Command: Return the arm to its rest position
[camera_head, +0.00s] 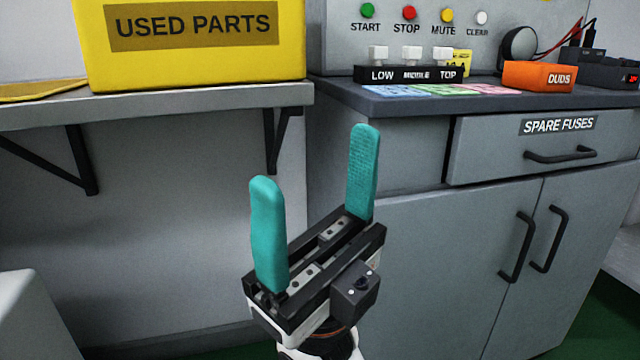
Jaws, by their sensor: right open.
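My right gripper (313,160) stands in the lower middle of the head view, its two teal fingers pointing up. The fingers are wide apart and nothing is between them. It is in front of the grey cabinet and the wall, below the level of the shelf and the counter, and appears to touch nothing. My left gripper is not in view.
A yellow USED PARTS bin (200,62) stands on a grey shelf (200,100) with black brackets. A grey cabinet (425,260) has a SPARE FUSES drawer (480,145). On its counter are a LOW, MIDDLE, TOP block (395,76) and an orange DUDS box (530,77).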

